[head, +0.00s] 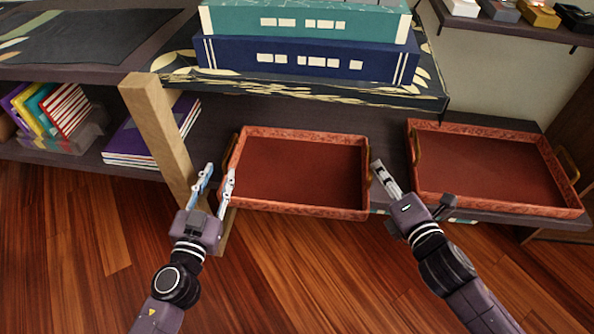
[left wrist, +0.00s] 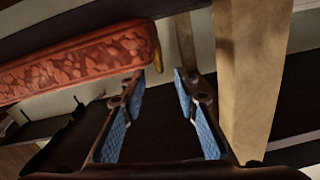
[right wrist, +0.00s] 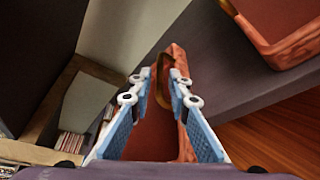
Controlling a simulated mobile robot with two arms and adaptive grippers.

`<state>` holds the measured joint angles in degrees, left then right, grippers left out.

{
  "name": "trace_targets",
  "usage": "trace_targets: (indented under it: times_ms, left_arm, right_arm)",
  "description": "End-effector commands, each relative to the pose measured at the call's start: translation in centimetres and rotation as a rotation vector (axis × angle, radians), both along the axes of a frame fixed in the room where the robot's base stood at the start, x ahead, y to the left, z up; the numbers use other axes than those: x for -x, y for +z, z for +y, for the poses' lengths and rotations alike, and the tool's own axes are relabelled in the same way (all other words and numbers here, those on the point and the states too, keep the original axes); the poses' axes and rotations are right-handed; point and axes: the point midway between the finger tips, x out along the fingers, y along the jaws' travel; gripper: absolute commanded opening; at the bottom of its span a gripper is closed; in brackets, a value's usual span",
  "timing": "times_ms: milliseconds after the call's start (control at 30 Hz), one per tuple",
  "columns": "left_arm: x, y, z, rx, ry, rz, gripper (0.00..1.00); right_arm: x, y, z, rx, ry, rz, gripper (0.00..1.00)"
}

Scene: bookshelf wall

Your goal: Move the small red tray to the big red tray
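The small red tray (head: 300,168) sits on the lower shelf, with a brass handle at each end. The big red tray (head: 490,168) sits to its right on the same shelf. My left gripper (head: 217,178) is open at the small tray's left end. In the left wrist view the tray's carved side (left wrist: 75,62) and a bit of its handle (left wrist: 157,52) lie beyond the fingers. My right gripper (head: 376,168) is at the small tray's right end. The right wrist view shows its fingers (right wrist: 161,76) apart, with the brass handle (right wrist: 158,88) between or just beyond them; contact is unclear.
A wooden post (head: 160,130) stands close beside my left gripper and also fills the right of the left wrist view (left wrist: 250,70). An upper shelf with large boxed books (head: 305,60) overhangs the back. Purple books (head: 140,145) lie left of the post. A narrow gap separates the trays.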

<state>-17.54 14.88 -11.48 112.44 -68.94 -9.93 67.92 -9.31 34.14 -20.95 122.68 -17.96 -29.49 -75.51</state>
Motion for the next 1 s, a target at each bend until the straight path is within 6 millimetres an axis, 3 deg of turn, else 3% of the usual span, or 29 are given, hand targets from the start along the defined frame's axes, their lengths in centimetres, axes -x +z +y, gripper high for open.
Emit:
trace_targets:
  times_ms: [267, 700, 1000]
  left_arm:
    - [-0.8, 0.0, -0.1, -0.001, 0.0, -0.001, 0.29]
    - [-6.3, 0.0, -0.7, -0.001, 0.0, -0.001, 0.29]
    - [-7.8, 0.0, -0.8, -0.001, 0.0, 0.001, 0.29]
  right_arm:
    - [-0.8, -0.1, 0.1, -0.003, -0.002, -0.001, 0.17]
    - [-6.0, -1.3, 1.3, -0.004, -0.002, 0.0, 0.17]
    - [-7.5, -1.7, 1.7, -0.004, -0.002, 0.0, 0.17]
